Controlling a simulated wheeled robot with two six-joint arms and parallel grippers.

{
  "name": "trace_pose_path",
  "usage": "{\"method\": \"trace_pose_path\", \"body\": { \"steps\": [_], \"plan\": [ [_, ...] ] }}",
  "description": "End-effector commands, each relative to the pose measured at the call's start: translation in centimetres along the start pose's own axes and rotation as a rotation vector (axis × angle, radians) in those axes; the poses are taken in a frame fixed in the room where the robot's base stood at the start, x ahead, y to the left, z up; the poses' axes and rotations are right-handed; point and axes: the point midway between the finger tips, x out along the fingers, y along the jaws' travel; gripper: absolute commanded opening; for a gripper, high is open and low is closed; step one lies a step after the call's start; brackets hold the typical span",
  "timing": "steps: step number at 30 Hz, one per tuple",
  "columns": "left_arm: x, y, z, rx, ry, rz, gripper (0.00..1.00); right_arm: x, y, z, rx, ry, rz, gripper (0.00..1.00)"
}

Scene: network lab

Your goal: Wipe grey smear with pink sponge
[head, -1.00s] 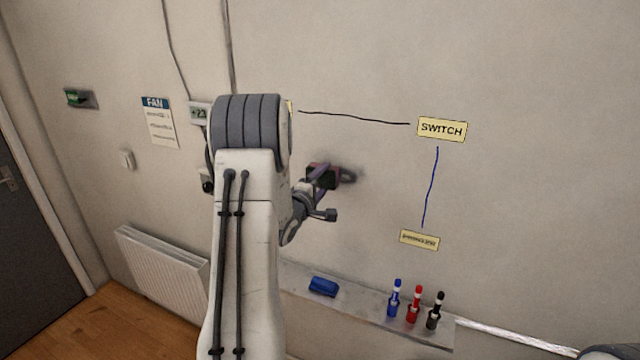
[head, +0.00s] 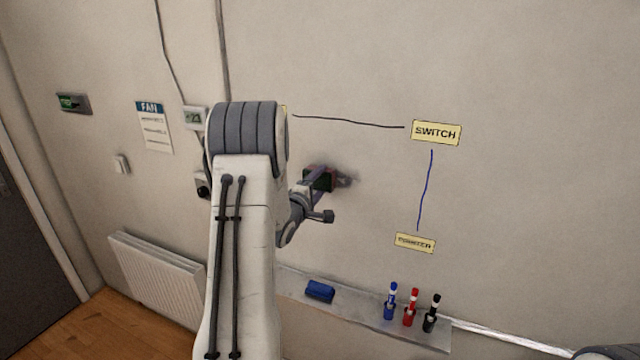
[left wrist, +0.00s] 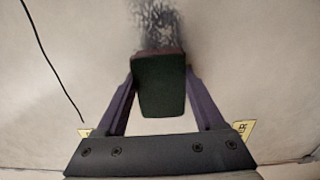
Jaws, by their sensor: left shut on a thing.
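My left gripper (head: 316,184) is shut on the sponge (head: 322,179) in front of the wall. The sponge looks dark green on the face towards me, with a dull reddish edge; it also shows between the purple fingers in the left wrist view (left wrist: 160,88). The grey smear (head: 347,181) is on the wall just right of the sponge and partly hidden by it. In the left wrist view the smear (left wrist: 158,22) runs up from the sponge's far edge. The sponge is at or very near the wall; contact is not certain. My right gripper is not in view.
A SWITCH label (head: 436,133), a lower label (head: 414,243) and drawn lines mark the wall to the right. Below, a ledge (head: 365,320) holds a blue eraser (head: 320,291) and blue, red and black markers (head: 411,308). A radiator (head: 155,277) is at lower left.

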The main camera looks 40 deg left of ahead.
Motion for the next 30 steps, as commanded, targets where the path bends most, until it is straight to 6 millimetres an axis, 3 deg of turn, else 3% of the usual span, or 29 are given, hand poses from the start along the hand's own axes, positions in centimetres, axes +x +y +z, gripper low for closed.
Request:
{"method": "trace_pose_path", "body": {
  "steps": [22, 30],
  "plan": [
    [1.3, 0.0, 0.1, 0.000, 0.000, 0.000, 0.26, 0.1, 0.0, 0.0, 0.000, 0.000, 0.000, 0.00],
    [1.3, -0.1, 2.3, 0.000, -0.004, 0.000, 0.26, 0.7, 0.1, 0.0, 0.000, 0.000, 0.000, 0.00]
  ]
}}
